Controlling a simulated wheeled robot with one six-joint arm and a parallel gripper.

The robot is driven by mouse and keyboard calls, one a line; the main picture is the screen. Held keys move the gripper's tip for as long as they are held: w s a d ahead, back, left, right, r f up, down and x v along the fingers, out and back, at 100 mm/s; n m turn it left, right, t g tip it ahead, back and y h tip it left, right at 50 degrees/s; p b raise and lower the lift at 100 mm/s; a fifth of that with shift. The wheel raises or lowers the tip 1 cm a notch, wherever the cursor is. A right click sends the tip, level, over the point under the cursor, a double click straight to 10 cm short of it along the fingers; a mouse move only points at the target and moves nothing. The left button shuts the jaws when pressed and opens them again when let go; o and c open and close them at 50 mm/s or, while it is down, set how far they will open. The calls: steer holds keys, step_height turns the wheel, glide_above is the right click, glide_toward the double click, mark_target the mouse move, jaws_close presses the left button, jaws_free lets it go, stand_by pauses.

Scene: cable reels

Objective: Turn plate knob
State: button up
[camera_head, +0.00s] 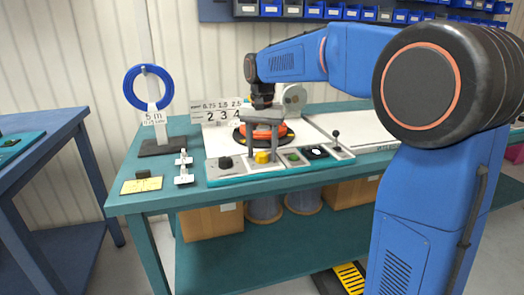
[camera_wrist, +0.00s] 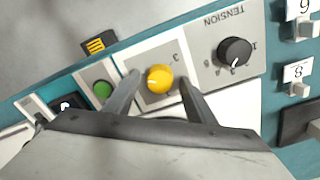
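A round yellow knob (camera_wrist: 159,78) sits on a light panel section, with a 3 printed beside it; any name label is hidden. It also shows in the head view (camera_head: 262,157), on the teal-edged control panel (camera_head: 238,178). My gripper (camera_wrist: 158,77) is open, with one finger on each side of the yellow knob and a small gap visible on both sides. In the head view my gripper (camera_head: 262,155) points down over the panel from above. The white sign (camera_head: 217,109) behind shows a row of numbers, 2 3 4.
A black TENSION knob (camera_wrist: 234,52) is right of the yellow one in the wrist view, a green button (camera_wrist: 103,90) left. A lever (camera_head: 336,142) stands at the panel's right end. An orange reel (camera_head: 275,132) is close behind my gripper; a blue coil (camera_head: 148,88) hangs left.

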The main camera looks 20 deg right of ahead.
mark_target(262, 153)
steer(key=shift+r, duration=0.1)
step_height(262, 153, up, 17)
stand_by(0.7)
steer(key=shift+r, duration=0.1)
